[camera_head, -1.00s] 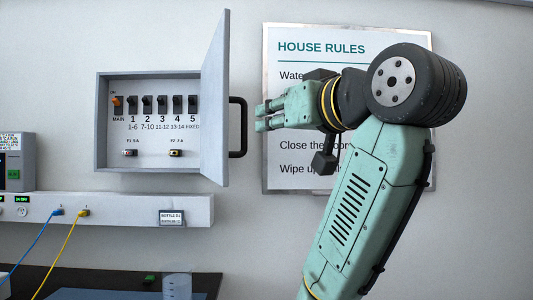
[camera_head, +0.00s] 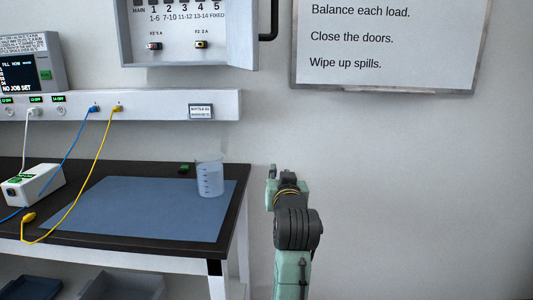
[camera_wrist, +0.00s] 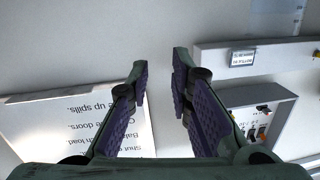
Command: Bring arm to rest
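My arm (camera_head: 291,262) stands low in the head view, just right of the bench's right end and in front of the bare wall. My gripper (camera_head: 271,173) is at its top, small and pointing up. In the wrist view my gripper (camera_wrist: 161,68) shows two fingers with purple pads, apart, with nothing between them but wall beyond. It touches nothing that I can see.
The black-topped bench (camera_head: 240,190) holds a blue mat (camera_head: 130,210), a beaker (camera_head: 209,180) and a white box (camera_head: 35,184) with cables. Above are a rail (camera_head: 170,103), a switch panel (camera_head: 180,55) and a rules sign (camera_head: 390,60). The wall right of my arm is clear.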

